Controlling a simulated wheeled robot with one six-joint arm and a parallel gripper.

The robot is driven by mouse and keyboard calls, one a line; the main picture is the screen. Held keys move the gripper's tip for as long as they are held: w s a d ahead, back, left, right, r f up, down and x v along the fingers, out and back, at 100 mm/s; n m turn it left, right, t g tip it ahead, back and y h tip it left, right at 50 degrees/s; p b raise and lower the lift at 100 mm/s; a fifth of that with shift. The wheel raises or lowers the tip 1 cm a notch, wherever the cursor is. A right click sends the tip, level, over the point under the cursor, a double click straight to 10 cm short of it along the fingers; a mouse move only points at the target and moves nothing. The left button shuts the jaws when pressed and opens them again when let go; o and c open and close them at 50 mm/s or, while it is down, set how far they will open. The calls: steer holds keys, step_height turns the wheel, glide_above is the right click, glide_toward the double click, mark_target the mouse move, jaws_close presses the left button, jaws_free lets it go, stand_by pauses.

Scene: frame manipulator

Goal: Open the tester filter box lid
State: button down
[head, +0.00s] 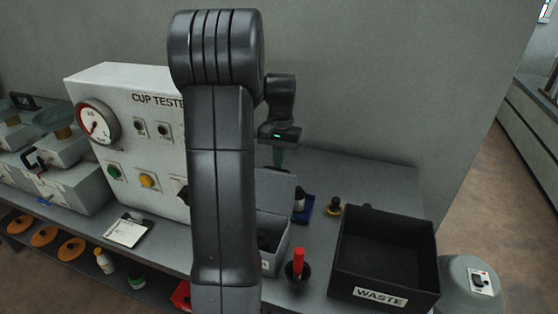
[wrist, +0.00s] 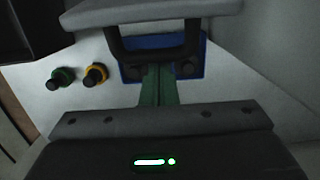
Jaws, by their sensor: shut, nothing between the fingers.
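The tester filter box (head: 275,258) is a small light grey box on the bench, partly hidden behind my arm. Its lid (head: 275,190) stands raised at the back of the box, so the box looks open and its dark inside shows. In the wrist view the lid (wrist: 150,12) is a grey slab along the top edge, with a dark loop handle (wrist: 115,45) below it. My gripper (head: 279,158) is above and behind the raised lid. In the wrist view its green fingers (wrist: 158,70) are together at the handle's bar; whether they touch it I cannot tell.
A black WASTE bin (head: 385,255) stands to the right. The white cup tester (head: 130,150) stands to the left.

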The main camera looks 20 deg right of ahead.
steer(key=shift+s+a+r+t+h+b, duration=0.2)
steer(key=shift+s+a+r+t+b, duration=0.1)
steer(key=shift+s+a+r, duration=0.25)
steer(key=shift+s+a+r+t+h+b, duration=0.2)
steer(key=shift+s+a+r+t+b, duration=0.1)
steer(key=shift+s+r, duration=0.3)
steer(key=shift+f, duration=0.1)
step_height(320, 180, up, 14)
steer(key=shift+f, duration=0.2)
step_height(320, 180, down, 14)
steer(key=shift+r, duration=0.1)
stand_by(0.6)
